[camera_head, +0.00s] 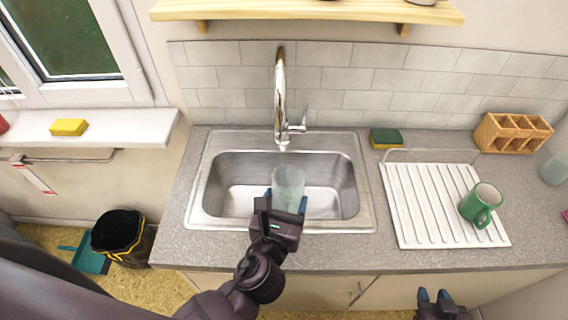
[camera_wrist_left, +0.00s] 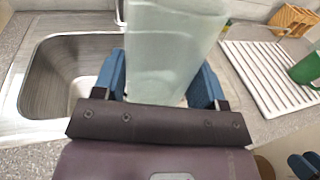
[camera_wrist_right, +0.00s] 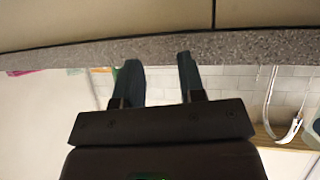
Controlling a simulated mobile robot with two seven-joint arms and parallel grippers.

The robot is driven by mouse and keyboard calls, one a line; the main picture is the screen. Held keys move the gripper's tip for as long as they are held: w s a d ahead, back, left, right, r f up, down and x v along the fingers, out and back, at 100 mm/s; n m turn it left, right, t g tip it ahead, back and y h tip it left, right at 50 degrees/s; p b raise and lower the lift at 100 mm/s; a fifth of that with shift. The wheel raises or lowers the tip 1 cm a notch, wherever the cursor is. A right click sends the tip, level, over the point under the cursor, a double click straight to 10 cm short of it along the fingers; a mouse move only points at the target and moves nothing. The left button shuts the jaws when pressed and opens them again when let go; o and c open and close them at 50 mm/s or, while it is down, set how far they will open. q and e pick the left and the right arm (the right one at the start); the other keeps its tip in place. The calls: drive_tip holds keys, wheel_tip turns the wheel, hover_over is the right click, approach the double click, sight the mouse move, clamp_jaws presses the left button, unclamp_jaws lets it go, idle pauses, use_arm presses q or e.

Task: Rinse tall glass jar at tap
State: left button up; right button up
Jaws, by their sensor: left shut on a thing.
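The tall glass jar (camera_head: 288,184) is pale, translucent and greenish. My left gripper (camera_head: 284,204) is shut on the jar and holds it over the front part of the sink (camera_head: 228,218). The left wrist view shows the jar (camera_wrist_left: 172,50) between the two blue fingers of my left gripper (camera_wrist_left: 165,85). The chrome tap (camera_head: 281,95) stands behind the sink, its spout beyond the jar. Whether water runs is too small to tell. My right gripper (camera_head: 434,296) is low in front of the counter. In the right wrist view its fingers (camera_wrist_right: 157,78) are apart with nothing between them.
A white drying rack (camera_head: 408,205) with a green mug (camera_head: 481,204) on it lies right of the sink. A green and yellow sponge (camera_head: 386,138) sits behind it. A wooden box (camera_head: 513,133) stands at the back right. A shelf (camera_head: 310,12) hangs above the tap.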

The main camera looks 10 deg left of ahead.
sight(291, 200)
use_arm(q)
drive_tip(key=shift+s+d+r+p, duration=0.15)
drive_tip(key=shift+s+r+p, duration=0.25)
drive_tip(key=shift+s+r, duration=0.1)
drive_tip(key=shift+s+d+r+p, duration=0.15)
drive_tip(key=shift+s+r+p, duration=0.2)
drive_tip(key=shift+s+r, duration=0.15)
drive_tip(key=shift+s+d+r, duration=0.2)
drive_tip(key=shift+s+r, duration=0.25)
drive_tip(key=shift+s, duration=0.2)
drive_tip(key=shift+s+r, duration=0.15)
drive_tip(key=shift+s, duration=0.05)
